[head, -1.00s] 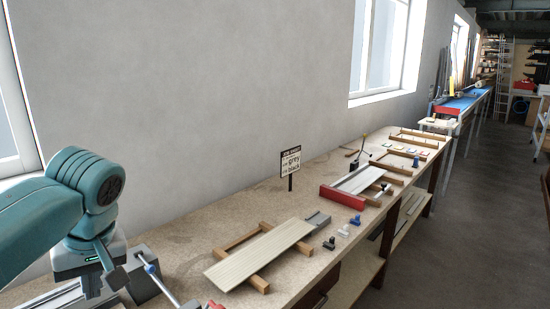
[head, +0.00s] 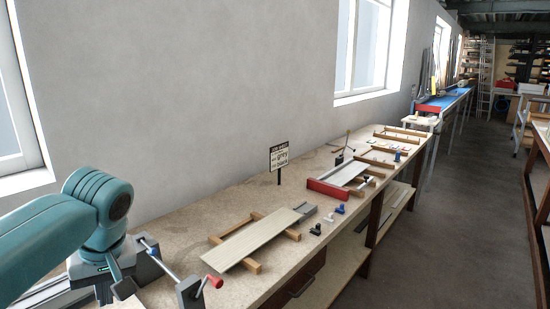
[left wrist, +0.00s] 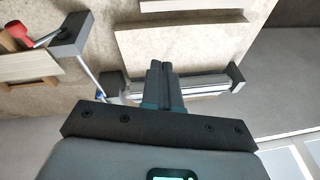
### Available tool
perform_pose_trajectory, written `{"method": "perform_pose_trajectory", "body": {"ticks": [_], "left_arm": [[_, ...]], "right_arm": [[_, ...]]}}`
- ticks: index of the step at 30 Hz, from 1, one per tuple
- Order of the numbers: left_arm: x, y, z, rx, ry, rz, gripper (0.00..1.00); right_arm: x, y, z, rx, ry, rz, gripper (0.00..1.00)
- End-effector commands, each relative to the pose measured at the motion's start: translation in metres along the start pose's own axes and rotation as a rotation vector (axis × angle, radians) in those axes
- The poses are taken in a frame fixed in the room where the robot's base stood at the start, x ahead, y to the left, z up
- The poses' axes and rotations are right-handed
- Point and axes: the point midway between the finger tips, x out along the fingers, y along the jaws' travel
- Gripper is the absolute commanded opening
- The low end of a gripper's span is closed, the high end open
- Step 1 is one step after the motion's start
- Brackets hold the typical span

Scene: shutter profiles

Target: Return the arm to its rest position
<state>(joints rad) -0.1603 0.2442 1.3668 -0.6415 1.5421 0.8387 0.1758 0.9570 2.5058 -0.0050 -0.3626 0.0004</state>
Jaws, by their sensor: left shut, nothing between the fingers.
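My left arm is teal and comes in from the left of the head view. Its gripper (head: 112,284) hangs low over the near end of the workbench (head: 230,207), beside a grey clamp-like fixture with a red-handled rod (head: 205,284). In the left wrist view the two dark fingers (left wrist: 161,68) are together with nothing between them. Past the fingertips lie a metal rail (left wrist: 205,80) and pale boards (left wrist: 185,48). My right gripper is not in view.
A pale ribbed profile (head: 258,237) lies across wooden bars on the bench. Beyond it stand a small sign (head: 279,157), a red-ended tray (head: 330,188) and several small blue and black pieces. A wall with windows runs along the left; the floor (head: 440,215) at right is clear.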

Motion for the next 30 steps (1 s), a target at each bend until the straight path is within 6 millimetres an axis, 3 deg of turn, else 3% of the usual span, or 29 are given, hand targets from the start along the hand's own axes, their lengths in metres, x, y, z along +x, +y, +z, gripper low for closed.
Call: {"method": "perform_pose_trajectory", "body": {"ticks": [8, 14, 18, 22, 24, 27, 30], "left_arm": [[0.074, 0.057, 0.021, 0.191, -0.061, 0.082, 0.00], [0.156, 0.106, 0.067, 0.358, -0.147, 0.199, 0.00], [0.238, 0.138, 0.139, 0.469, -0.244, 0.344, 0.00], [0.305, 0.147, 0.225, 0.501, -0.315, 0.482, 0.00], [0.330, 0.141, 0.270, 0.492, -0.335, 0.530, 0.00], [0.351, 0.126, 0.316, 0.471, -0.336, 0.559, 0.00], [0.360, 0.111, 0.343, 0.460, -0.328, 0.560, 0.00]], "right_arm": [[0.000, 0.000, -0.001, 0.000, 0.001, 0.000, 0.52], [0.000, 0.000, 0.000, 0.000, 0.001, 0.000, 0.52], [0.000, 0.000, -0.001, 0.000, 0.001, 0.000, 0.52], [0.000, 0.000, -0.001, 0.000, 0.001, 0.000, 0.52], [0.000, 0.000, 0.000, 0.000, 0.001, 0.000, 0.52], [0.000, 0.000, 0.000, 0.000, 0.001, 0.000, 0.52], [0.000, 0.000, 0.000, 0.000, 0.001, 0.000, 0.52]]}}
